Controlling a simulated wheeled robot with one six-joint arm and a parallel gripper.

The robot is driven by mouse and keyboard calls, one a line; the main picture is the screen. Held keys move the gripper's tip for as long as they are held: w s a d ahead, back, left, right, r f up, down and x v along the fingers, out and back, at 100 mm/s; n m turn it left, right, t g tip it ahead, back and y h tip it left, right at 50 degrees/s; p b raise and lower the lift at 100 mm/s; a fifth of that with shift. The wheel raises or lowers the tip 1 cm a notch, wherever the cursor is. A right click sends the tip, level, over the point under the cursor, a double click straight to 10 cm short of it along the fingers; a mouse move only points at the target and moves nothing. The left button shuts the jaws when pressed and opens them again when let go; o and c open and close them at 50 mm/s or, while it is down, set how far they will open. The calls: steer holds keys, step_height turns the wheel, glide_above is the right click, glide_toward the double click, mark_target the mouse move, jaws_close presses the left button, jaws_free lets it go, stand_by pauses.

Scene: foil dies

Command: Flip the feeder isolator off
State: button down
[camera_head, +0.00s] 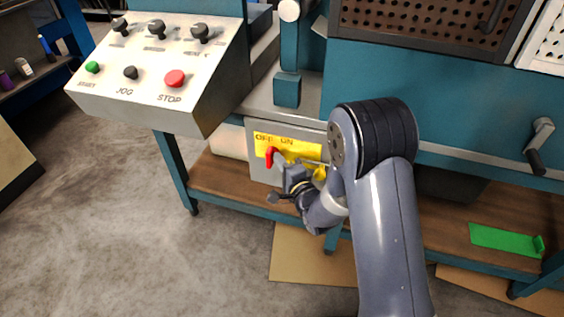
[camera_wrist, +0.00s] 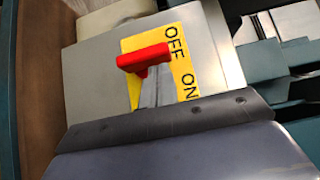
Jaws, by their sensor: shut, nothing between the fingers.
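The feeder isolator is a grey box (camera_head: 258,174) under the bench, with a yellow plate (camera_head: 308,150) marked OFF and ON. Its red handle (camera_head: 270,157) sits at the OFF end of the plate. In the wrist view the red handle (camera_wrist: 142,58) lies beside the word OFF, away from ON. My gripper (camera_head: 281,166) is shut and empty, its tip right at the handle. In the wrist view my gripper tip (camera_wrist: 155,78) reaches the handle's near side and hides part of the plate. I cannot tell whether they touch.
A sloped control box (camera_head: 140,90) with knobs and buttons overhangs above left. A teal bench leg (camera_head: 175,170) stands left of the isolator. A wooden lower shelf (camera_head: 220,180) runs below, with a green piece (camera_head: 500,240) at right. The floor at left is clear.

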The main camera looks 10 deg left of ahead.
mark_target(267, 152)
steer(key=shift+a+r+n+g+h+p, duration=0.15)
steer(key=shift+r+n+g+h+p, duration=0.3)
steer(key=shift+p, duration=0.25)
steer(key=shift+a+r+n+g+h+p, duration=0.3)
steer(key=shift+n+h+p, duration=0.2)
steer(key=shift+n+p, duration=0.1)
steer(key=shift+a+r+n+g+h+p, duration=0.25)
steer(key=shift+n+h+p, duration=0.2)
steer(key=shift+p, duration=0.15)
steer(key=shift+a+r+n+g+h+p, duration=0.2)
steer(key=shift+a+n+g+h+p, duration=0.2)
steer(key=shift+n+g+h+p, duration=0.45)
steer(key=shift+w+a+n+h+p, duration=0.1)
steer(key=shift+a+n+h+p, duration=0.2)
steer(key=shift+h+p, duration=0.35)
steer(key=shift+a+n+h+p, duration=0.2)
steer(key=shift+n+h+p, duration=0.05)
steer(key=shift+h+p, duration=0.35)
steer(key=shift+a, duration=0.1)
steer(key=shift+a+p, duration=0.15)
steer(key=shift+p, duration=0.15)
steer(key=shift+w+a+f+b, duration=0.1)
steer(key=shift+a+f+b, duration=0.15)
steer(key=shift+a, duration=0.85)
